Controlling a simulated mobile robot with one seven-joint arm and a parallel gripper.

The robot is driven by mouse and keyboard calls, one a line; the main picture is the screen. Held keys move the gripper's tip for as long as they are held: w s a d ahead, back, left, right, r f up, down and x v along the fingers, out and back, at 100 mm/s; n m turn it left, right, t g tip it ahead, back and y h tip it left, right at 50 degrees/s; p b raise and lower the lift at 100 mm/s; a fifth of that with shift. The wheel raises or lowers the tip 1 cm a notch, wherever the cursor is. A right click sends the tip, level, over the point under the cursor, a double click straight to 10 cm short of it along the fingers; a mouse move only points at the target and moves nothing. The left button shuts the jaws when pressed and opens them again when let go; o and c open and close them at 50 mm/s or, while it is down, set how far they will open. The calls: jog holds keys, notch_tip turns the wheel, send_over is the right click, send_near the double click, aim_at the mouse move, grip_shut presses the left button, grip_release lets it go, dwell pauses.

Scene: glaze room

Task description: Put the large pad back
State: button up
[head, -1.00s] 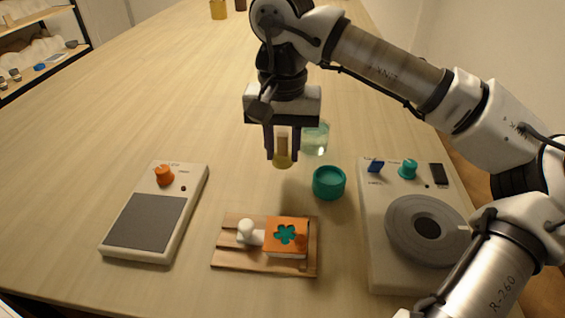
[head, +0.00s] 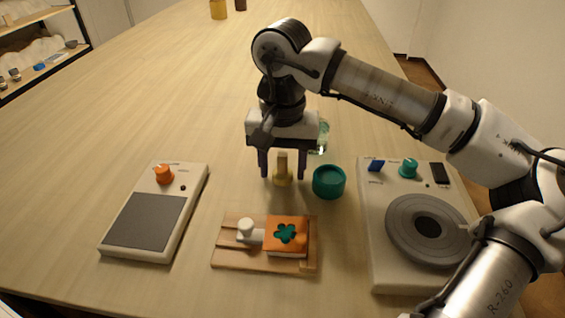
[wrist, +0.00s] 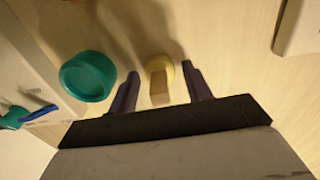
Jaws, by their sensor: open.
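The wrist view shows the pad (wrist: 160,68) between the two spread fingers (wrist: 160,88). The wooden rack (head: 232,262) holds a smaller white piece with a round knob (head: 246,228) on its left and an orange block with a green flower (head: 286,234) on its right.
A teal round cup (head: 329,182) stands close right of my gripper. A clear glass jar (head: 322,140) is partly hidden behind it. A device with a grey plate (head: 145,220) is at left, a wheel device (head: 425,228) at right. The table left of my gripper is clear.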

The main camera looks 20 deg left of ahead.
aim_at(282, 154)
jog(key=shift+r, duration=0.1)
notch_tip(282, 154, up, 12)
jog(key=shift+r, duration=0.1)
dwell(0.4)
